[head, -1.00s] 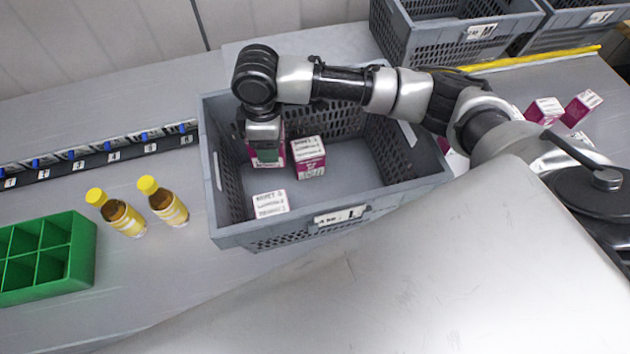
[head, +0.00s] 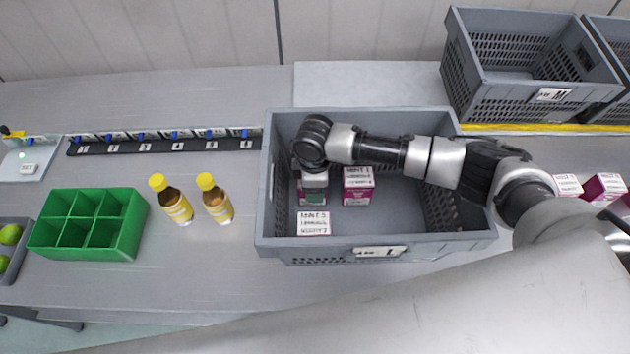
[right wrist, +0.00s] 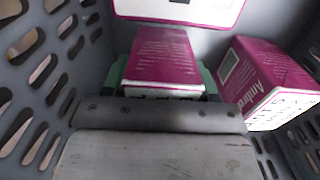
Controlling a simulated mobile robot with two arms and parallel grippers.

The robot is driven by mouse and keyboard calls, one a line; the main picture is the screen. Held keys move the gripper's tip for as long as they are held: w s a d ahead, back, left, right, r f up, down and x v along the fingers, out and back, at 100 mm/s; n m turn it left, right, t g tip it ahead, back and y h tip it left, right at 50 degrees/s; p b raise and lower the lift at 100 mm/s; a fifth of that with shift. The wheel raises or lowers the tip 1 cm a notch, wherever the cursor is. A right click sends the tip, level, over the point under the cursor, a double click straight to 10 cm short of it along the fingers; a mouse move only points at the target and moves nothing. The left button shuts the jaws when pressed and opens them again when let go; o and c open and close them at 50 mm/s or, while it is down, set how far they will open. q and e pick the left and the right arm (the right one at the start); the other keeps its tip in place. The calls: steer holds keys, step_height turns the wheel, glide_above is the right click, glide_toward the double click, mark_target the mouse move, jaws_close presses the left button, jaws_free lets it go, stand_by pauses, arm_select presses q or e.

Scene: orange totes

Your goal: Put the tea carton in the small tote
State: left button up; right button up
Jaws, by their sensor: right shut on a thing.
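My right gripper (head: 313,186) reaches down into the grey tote labelled L (head: 470,240). It is shut on a magenta and white carton (right wrist: 163,58), with the green finger pads (right wrist: 112,75) at its sides in the right wrist view. In the head view the held carton (head: 312,198) is mostly hidden by the gripper. A second such carton (head: 358,185) stands beside it to the right, and a third (head: 313,223) is nearer the tote's front wall. I cannot tell whether the held carton touches the floor. My left gripper is not in view.
A grey tote labelled M (head: 480,100) and another grey tote (head: 612,45), cut off, stand at the back right, behind a yellow strip (head: 550,128). More cartons (head: 603,186) lie right of tote L. Two bottles (head: 215,200) and a green divided crate (head: 140,215) stand left.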

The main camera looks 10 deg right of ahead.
steer(key=shift+f, duration=0.2)
steer(key=o, duration=1.1)
step_height(320, 180, up, 12)
steer(key=shift+r+b, duration=0.15)
steer(key=shift+b, duration=0.7)
